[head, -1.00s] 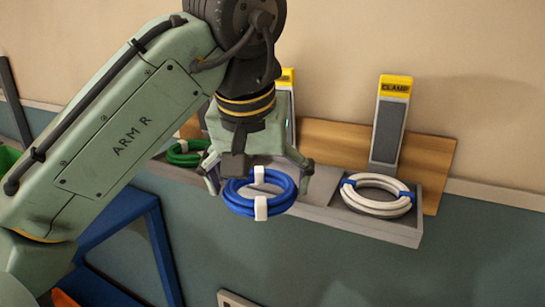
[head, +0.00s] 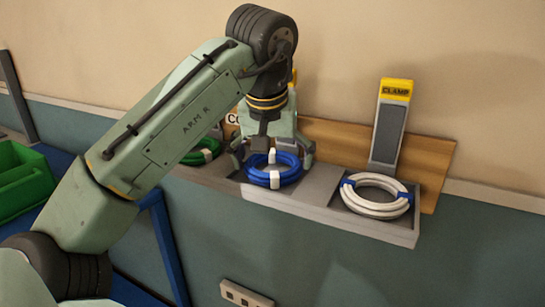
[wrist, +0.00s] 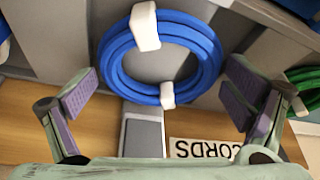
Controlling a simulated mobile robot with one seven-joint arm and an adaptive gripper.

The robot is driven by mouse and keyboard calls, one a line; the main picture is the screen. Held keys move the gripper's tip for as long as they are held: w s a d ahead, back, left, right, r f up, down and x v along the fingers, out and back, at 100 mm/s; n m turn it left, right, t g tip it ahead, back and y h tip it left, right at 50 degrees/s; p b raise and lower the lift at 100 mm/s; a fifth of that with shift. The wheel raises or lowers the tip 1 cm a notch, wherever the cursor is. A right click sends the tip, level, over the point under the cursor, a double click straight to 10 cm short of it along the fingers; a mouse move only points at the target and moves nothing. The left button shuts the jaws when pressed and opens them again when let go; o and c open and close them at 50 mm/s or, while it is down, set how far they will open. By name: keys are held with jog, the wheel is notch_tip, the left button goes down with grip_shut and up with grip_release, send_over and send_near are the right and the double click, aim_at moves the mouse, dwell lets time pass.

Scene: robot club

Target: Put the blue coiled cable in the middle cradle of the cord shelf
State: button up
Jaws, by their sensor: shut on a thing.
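The blue coiled cable (head: 273,178) with white ties is between the fingers of my gripper (head: 272,160), which is shut on its outer sides. It is over the middle cradle of the grey cord shelf (head: 320,209); I cannot tell whether it touches the cradle floor. In the wrist view the blue coil (wrist: 209,55) lies flat between the two finger pads (wrist: 160,92), with the middle clamp post (wrist: 143,137) below it in the picture. My gripper hides most of that post in the head view.
A white coil (head: 376,205) fills the right cradle under a yellow-topped clamp post (head: 389,125). A green coil (head: 203,153) sits in the left cradle, partly behind my arm. A CORDS label (wrist: 203,149) is on the wooden backboard (head: 430,160). A green bin (head: 22,180) stands far left.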

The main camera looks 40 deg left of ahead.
jog(key=shift+f, duration=0.15)
jog(key=o, duration=1.2)
jog(key=shift+c, duration=0.2)
jog(key=shift+r, duration=0.35)
jog(key=p+v, duration=0.8)
jog(key=v, duration=0.3)
jog(key=shift+s+r+p, duration=0.2)
jog(key=shift+r+p, duration=0.1)
jog(key=shift+r, duration=0.05)
jog(key=shift+d, duration=0.1)
